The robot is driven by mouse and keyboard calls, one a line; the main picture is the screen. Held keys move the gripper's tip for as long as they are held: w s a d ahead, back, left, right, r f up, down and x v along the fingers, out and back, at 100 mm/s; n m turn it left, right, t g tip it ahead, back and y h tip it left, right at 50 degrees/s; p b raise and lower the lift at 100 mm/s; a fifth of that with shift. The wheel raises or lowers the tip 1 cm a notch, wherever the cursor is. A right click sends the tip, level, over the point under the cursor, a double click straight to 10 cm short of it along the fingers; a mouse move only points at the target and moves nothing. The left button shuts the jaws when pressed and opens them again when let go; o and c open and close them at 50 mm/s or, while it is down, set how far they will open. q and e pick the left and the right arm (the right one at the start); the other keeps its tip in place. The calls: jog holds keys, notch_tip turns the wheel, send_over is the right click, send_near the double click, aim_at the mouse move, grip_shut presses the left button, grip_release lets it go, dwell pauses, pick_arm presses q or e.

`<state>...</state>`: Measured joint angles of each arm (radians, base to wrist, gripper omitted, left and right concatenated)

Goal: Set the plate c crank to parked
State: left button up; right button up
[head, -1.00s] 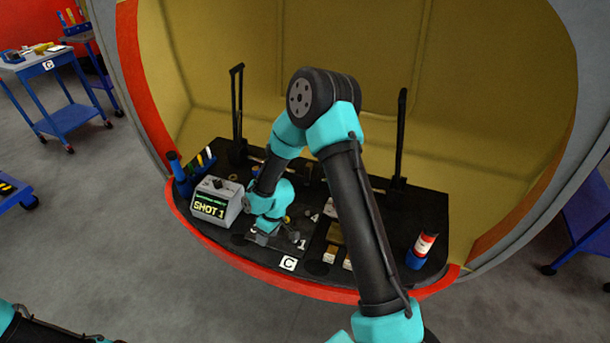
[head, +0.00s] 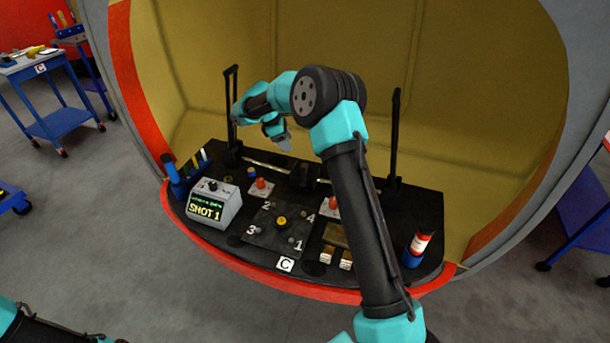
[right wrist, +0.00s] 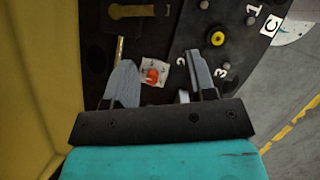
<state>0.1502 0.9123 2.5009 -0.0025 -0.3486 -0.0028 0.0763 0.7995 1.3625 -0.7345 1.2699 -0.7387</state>
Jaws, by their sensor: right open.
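Plate C (head: 262,238) is a dark square with numbered corners and a yellow knob (head: 281,221) at its middle; a white C tag (head: 285,264) is in front. Two red handles on white bases stand behind it, a left one (head: 262,185) and a right one (head: 333,203). I cannot tell for sure which part is the crank. My right gripper (head: 286,148) is open and empty, raised behind the plate. In the right wrist view a red handle on a white base (right wrist: 152,76) shows between and beyond the open fingers (right wrist: 155,84), apart from them. My left gripper is out of frame.
A grey box reading SHOT 1 (head: 213,204) stands left of the plate. Black uprights (head: 233,110) (head: 395,135) rise behind. A red-and-white cylinder in a blue holder (head: 417,248) is at the right. Blue tool holders (head: 178,178) are at the left edge.

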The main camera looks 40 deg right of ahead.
aim_at(302, 170)
jog(key=x, duration=1.7)
jog(key=shift+a+f, duration=0.1)
jog(key=shift+f, duration=0.2)
grip_shut()
